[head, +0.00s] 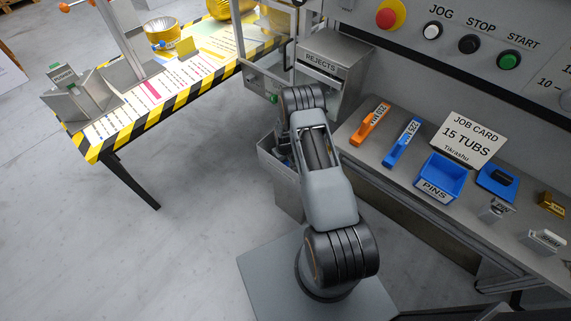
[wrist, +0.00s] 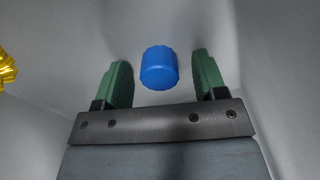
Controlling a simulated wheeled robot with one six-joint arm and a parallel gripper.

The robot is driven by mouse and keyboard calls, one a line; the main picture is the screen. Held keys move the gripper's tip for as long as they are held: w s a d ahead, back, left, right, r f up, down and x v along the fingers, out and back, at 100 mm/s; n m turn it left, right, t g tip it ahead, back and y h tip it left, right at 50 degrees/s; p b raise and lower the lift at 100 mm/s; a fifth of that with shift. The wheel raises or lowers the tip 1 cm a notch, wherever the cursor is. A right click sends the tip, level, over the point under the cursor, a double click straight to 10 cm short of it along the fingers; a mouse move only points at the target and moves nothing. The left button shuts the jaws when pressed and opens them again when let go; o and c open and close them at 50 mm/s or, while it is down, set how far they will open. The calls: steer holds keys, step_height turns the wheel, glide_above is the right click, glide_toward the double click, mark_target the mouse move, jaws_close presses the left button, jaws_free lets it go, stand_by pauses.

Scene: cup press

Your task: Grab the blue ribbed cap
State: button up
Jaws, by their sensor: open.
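The blue cap (wrist: 160,69) shows in the wrist view, just above the middle, as a short round blue piece with faint ribs on its side. My gripper (wrist: 162,60) is open, with one green finger left of the cap and the other right of it. A gap shows between the cap and each finger in the picture; how far the cap lies beyond the fingertips I cannot tell. In the head view my arm hides the gripper, and I cannot make out the cap for certain.
Plain grey surfaces surround the cap in the wrist view, with a yellow ribbed thing (wrist: 6,72) at the left edge. In the head view a grey bin (head: 268,152) stands beside my arm, below the REJECTS box (head: 334,62). A striped table (head: 120,131) stands left.

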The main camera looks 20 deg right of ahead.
steer(key=shift+c, duration=0.2)
steer(key=c, duration=1)
steer(key=shift+o, duration=0.2)
